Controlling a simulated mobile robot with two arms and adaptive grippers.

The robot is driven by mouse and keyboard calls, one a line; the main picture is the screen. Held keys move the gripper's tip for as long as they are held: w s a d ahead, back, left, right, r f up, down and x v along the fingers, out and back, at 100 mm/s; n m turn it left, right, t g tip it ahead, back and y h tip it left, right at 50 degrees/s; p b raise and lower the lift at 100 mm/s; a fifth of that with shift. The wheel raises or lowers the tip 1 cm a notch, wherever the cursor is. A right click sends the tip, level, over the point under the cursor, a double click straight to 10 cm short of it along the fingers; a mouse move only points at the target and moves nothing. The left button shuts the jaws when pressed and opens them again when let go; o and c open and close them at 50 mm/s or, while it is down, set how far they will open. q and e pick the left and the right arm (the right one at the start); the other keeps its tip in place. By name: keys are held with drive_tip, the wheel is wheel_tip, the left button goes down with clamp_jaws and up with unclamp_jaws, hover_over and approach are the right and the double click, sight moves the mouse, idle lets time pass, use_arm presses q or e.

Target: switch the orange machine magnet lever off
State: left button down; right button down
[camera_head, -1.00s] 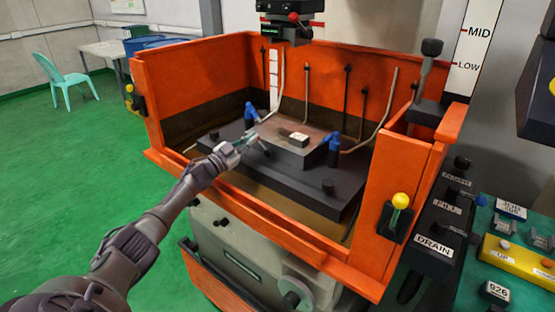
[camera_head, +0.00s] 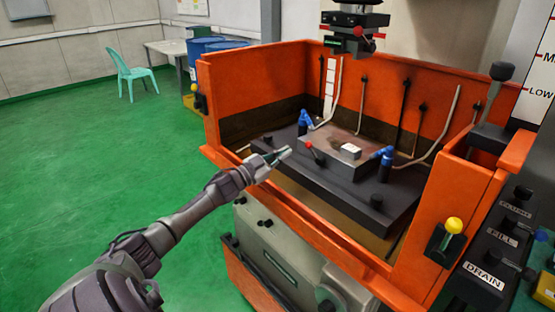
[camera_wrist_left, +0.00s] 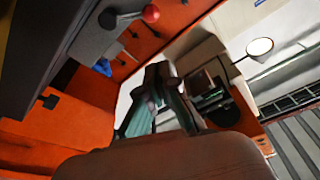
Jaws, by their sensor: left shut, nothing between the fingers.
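The magnet lever (camera_head: 313,151) has a red knob and a short dark arm. It sits at the front left of the grey block inside the orange machine (camera_head: 420,105), its knob end tilted up and left. In the left wrist view the red knob (camera_wrist_left: 151,13) shows at the top. My left gripper (camera_head: 284,154) is over the front left of the tank, just left of the knob and apart from it in the picture. In the left wrist view its fingers (camera_wrist_left: 158,85) are shut and empty. My right gripper is not in view.
Blue nozzles (camera_head: 304,121) stand on the dark plate, with a small white piece (camera_head: 350,151) on the block. The orange front wall runs under my left forearm. A machine head (camera_head: 352,35) hangs above. Green floor (camera_head: 100,175) is clear at left.

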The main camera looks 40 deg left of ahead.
use_arm(q)
drive_tip(key=shift+r+v, duration=0.1)
drive_tip(key=shift+v, duration=0.5)
drive_tip(key=shift+r+v, duration=0.15)
drive_tip(key=shift+v, duration=0.5)
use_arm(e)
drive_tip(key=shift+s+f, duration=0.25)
use_arm(q)
drive_tip(key=shift+s+d, duration=0.1)
drive_tip(key=shift+d, duration=0.05)
drive_tip(key=shift+f, duration=0.1)
